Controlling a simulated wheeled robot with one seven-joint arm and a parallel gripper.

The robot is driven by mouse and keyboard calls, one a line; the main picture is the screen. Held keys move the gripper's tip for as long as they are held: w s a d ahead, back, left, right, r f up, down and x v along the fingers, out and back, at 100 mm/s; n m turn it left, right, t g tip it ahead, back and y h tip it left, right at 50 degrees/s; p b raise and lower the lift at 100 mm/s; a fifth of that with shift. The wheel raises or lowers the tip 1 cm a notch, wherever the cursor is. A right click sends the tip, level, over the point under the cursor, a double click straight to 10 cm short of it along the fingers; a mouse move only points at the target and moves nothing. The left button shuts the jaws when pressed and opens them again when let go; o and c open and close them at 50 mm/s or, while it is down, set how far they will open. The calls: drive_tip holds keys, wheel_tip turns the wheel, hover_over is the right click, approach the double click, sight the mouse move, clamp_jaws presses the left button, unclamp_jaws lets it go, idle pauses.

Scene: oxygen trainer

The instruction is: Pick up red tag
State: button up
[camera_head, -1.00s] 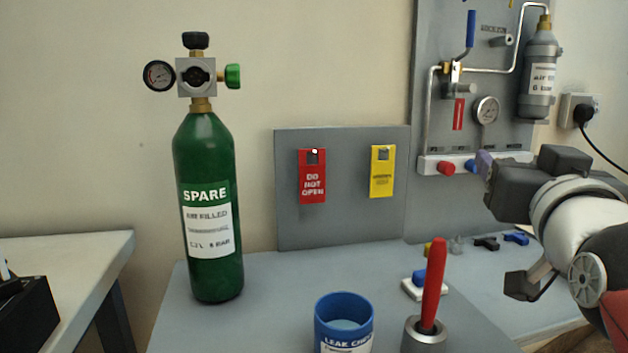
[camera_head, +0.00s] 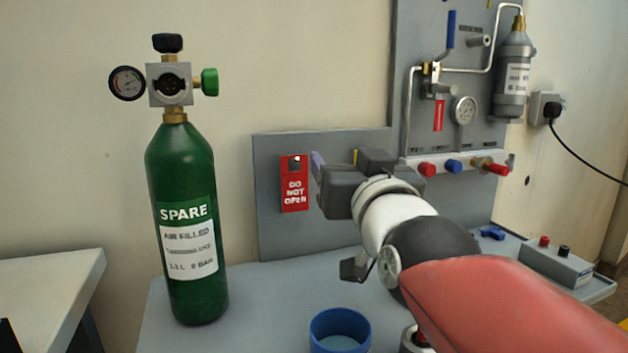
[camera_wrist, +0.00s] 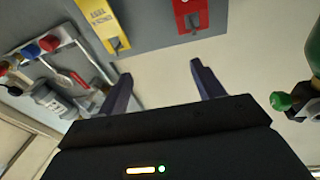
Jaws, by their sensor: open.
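The red tag (camera_head: 294,184), lettered "DO NOT OPEN", hangs on a grey upright board (camera_head: 268,235). It also shows at the top of the wrist view (camera_wrist: 190,16), with its dark hole toward me. My gripper (camera_head: 318,172) is just right of the red tag in the head view, and its near finger shows close to the tag's edge. In the wrist view my gripper (camera_wrist: 158,82) has its two fingers wide apart with nothing between them. The red tag lies beyond the fingertips, apart from them.
A yellow tag (camera_wrist: 102,22) hangs beside the red one, mostly hidden behind my arm in the head view. A green SPARE cylinder (camera_head: 188,230) stands at left. A blue cup (camera_head: 340,328) stands in front. A pipe panel with valves (camera_head: 440,60) is at right.

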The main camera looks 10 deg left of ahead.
sight(295, 177)
drive_tip(key=s+a+f+n+g+y, duration=0.1)
drive_tip(key=s+a+f+n+g, duration=0.1)
drive_tip(key=a+f, duration=0.3)
drive_tip(key=shift+r+p+x, duration=0.15)
drive_tip(key=shift+p+x, duration=0.5)
drive_tip(key=shift+x, duration=1.2)
drive_tip(key=shift+r+p+x, duration=0.1)
drive_tip(key=shift+p+x, duration=0.55)
drive_tip(key=shift+x, duration=1.25)
drive_tip(key=shift+d, duration=0.2)
drive_tip(key=c, duration=1.1)
drive_tip(key=shift+r, duration=0.2)
